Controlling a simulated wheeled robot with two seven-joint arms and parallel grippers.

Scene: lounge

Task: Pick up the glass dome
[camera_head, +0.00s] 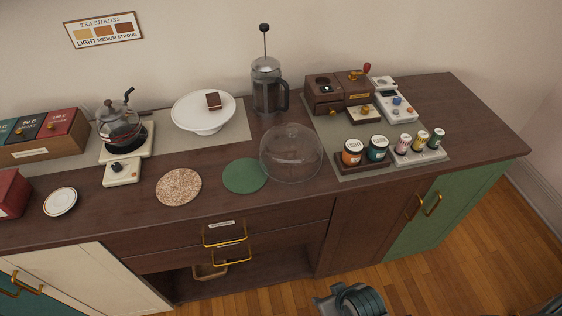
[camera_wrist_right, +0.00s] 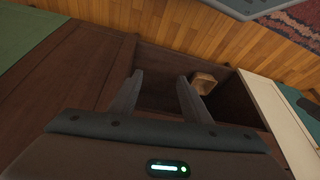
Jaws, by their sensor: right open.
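The glass dome (camera_head: 291,155) is a clear, rounded cover with a small knob on top. It stands upright near the counter's front edge in the head view, right of a green round mat (camera_head: 245,176). My right gripper (camera_wrist_right: 160,76) shows in the wrist view with its two dark fingers apart and nothing between them. It faces the cabinet front and floor, away from the dome, which does not show in that view. In the head view a dark part of my arm (camera_head: 350,300) shows at the bottom edge, in front of the cabinet. My left gripper is not seen.
A French press (camera_head: 267,88) stands behind the dome. A white cake stand (camera_head: 203,112) with a brown piece on it is behind left. A tray with jars (camera_head: 362,160) is close on the right. A cork mat (camera_head: 178,187) lies left. An open cabinet compartment holds a basket (camera_wrist_right: 204,82).

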